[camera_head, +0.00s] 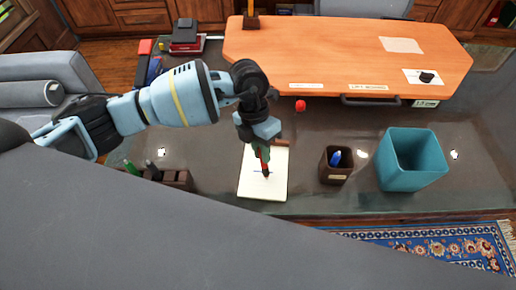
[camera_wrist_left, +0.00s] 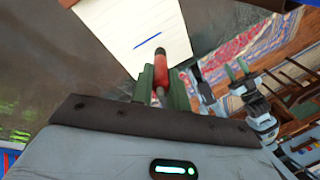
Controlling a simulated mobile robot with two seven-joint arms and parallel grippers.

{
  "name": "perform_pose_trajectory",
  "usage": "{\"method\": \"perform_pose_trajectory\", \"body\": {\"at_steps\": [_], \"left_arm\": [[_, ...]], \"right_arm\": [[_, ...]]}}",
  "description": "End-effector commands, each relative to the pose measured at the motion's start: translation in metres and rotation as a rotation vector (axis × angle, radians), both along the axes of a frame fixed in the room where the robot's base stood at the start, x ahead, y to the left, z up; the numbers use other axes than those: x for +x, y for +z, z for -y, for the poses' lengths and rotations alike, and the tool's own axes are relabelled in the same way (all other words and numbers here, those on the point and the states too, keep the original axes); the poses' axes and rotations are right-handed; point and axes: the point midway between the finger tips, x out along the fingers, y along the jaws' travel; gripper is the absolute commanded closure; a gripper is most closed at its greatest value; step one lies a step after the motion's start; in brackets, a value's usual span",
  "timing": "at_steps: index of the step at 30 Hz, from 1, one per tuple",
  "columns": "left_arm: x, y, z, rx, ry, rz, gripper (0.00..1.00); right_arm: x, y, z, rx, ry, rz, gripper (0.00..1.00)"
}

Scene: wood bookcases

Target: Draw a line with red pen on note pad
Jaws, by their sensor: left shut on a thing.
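The note pad (camera_head: 252,186) is a cream sheet with ruled lines, flat on the dark desk; it also fills the top of the left wrist view (camera_wrist_left: 115,18). A short blue line (camera_wrist_left: 148,41) is on it. My left gripper (camera_head: 262,150) is above the pad, its green fingers (camera_wrist_left: 163,90) shut on the red pen (camera_wrist_left: 161,76). The pen (camera_head: 265,166) points down at the pad with its dark end; I cannot tell if it touches. My right gripper (camera_wrist_left: 238,70) shows in the left wrist view, away from the pad, its green fingers apart and empty.
A brown pen cup (camera_head: 336,170) with a blue pen and a teal bin (camera_head: 411,160) stand right of the pad. A dark pen holder (camera_head: 172,178) stands left. The orange raised board (camera_head: 340,60) lies behind, with a red item (camera_head: 300,105) at its front edge.

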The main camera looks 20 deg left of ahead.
Motion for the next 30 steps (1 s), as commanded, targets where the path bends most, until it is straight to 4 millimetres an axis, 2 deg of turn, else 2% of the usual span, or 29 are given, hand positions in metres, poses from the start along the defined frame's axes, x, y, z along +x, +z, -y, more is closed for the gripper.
{"method": "perform_pose_trajectory", "body": {"at_steps": [30], "left_arm": [[0.002, 0.0, 0.016, 0.001, 0.001, -0.001, 1.0]], "right_arm": [[0.002, 0.002, -0.002, 0.007, -0.008, 0.003, 0.59]]}}
